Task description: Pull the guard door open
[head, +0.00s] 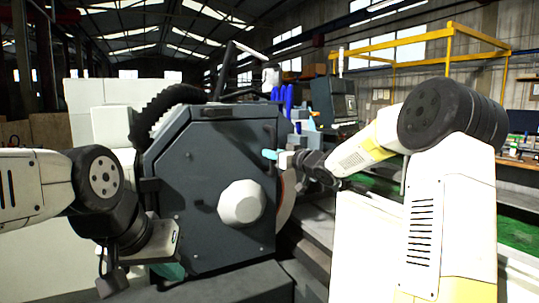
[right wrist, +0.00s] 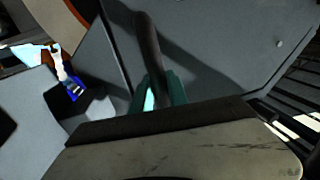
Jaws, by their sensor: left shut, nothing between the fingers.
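The guard door (head: 205,170) is a dark grey panel on the grinder with a pale faceted knob (head: 241,203). It looks closed against the machine. A dark bar handle (head: 268,138) stands upright near its right edge; it also shows in the right wrist view (right wrist: 148,45). My right gripper (head: 271,154) is at this handle. In the right wrist view its teal fingers (right wrist: 159,90) lie on both sides of the bar and seem closed on it. My left gripper (head: 168,270) is low at the door's lower left, shut and empty, partly hidden by its wrist.
A ribbed black hose (head: 165,105) curves over the machine's upper left. A control panel (head: 335,100) stands behind on the right. The machine's grey ledge (head: 225,285) runs below the door. An orange-rimmed wheel (head: 287,195) shows beside the door's right edge.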

